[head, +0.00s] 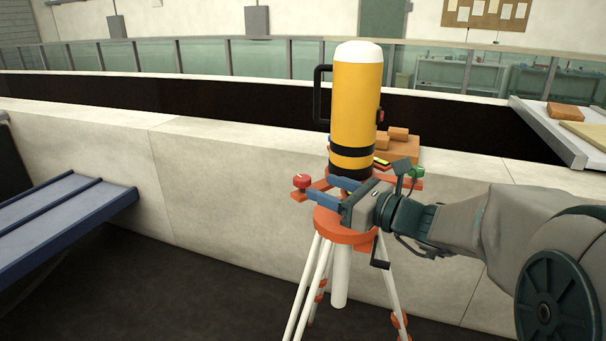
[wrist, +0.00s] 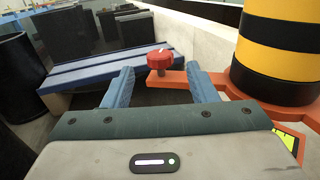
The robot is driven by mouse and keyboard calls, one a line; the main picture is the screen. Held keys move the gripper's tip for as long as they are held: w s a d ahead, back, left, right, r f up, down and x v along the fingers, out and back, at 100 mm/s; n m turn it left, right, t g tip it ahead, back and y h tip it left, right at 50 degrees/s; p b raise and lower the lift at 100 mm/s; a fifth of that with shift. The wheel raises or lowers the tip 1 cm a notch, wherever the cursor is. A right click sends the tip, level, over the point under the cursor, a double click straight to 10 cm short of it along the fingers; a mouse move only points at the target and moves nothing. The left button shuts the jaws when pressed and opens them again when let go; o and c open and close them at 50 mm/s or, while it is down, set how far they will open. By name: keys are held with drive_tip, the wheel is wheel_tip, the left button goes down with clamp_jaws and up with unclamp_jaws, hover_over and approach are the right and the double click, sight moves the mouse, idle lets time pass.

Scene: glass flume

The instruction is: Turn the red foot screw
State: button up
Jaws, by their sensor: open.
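The red foot screw (head: 301,181) sits at the left end of an orange arm of the tripod's base plate (head: 339,231). In the wrist view the red screw (wrist: 159,59) shows ahead, between and slightly beyond my fingertips. My gripper (head: 304,187) reaches in from the right, with its two blue fingers spread around the line to the screw. In the wrist view the gripper (wrist: 160,76) is open and empty. A yellow and black cylinder (head: 356,110) with a white top stands upright on the base plate, close to the right of my fingers.
A green foot screw (head: 415,172) stands on the right arm of the base. White tripod legs (head: 303,287) are below. A pale wall (head: 230,180) runs behind, with orange blocks (head: 398,147) on it. A blue bench (head: 62,220) stands at left.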

sight(310, 181)
drive_tip(key=p+x, duration=0.1)
drive_tip(key=x, duration=0.5)
drive_tip(key=shift+w+a, duration=0.25)
drive_tip(key=shift+a, duration=0.05)
drive_tip(key=c, duration=1)
drive_tip(key=shift+o, duration=0.2)
drive_tip(key=shift+n+g+y+p, duration=0.3)
drive_tip(key=shift+n+g+y, duration=0.45)
drive_tip(key=shift+g, duration=0.25)
drive_tip(key=o, duration=1)
drive_tip(key=shift+c, duration=0.2)
